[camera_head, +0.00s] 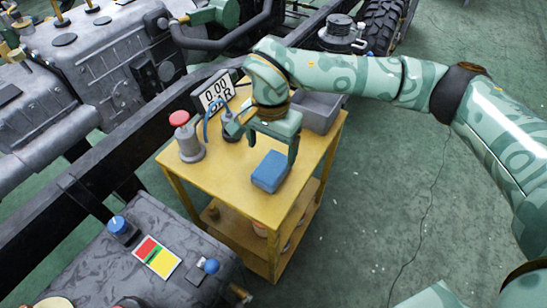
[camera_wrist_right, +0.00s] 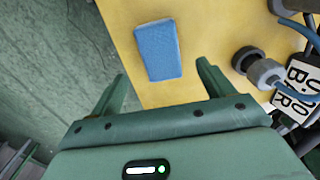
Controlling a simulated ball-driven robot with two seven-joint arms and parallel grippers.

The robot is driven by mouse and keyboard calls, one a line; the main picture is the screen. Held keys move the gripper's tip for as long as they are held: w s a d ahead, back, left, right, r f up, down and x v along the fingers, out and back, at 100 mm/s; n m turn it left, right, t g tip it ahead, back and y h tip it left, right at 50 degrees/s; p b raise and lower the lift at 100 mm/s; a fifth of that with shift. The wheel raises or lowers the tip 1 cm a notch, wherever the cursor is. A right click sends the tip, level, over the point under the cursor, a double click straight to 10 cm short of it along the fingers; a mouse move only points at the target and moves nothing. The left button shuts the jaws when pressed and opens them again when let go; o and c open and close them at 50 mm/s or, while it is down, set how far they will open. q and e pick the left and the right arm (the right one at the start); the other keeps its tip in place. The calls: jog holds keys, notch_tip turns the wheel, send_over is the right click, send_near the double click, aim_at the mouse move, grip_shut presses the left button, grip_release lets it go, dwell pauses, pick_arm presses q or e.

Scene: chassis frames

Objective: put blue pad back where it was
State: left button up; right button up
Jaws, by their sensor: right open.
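The blue pad (camera_head: 271,171) lies flat on the yellow cart top (camera_head: 225,178), near its front right part. My right gripper (camera_head: 270,148) is just above and behind the pad in the head view. In the right wrist view the pad (camera_wrist_right: 158,50) lies beyond the open fingers (camera_wrist_right: 163,82), with nothing between them. The pad appears apart from the fingers. My left gripper does not show in either view.
A dark chassis rail (camera_head: 110,160) runs along the left. A grey box (camera_head: 150,245) with knobs is in front. Green floor is clear at right.

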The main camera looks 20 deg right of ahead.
aim_at(271, 166)
jog(key=shift+r+p, duration=0.5)
jog(key=shift+r, duration=1.4)
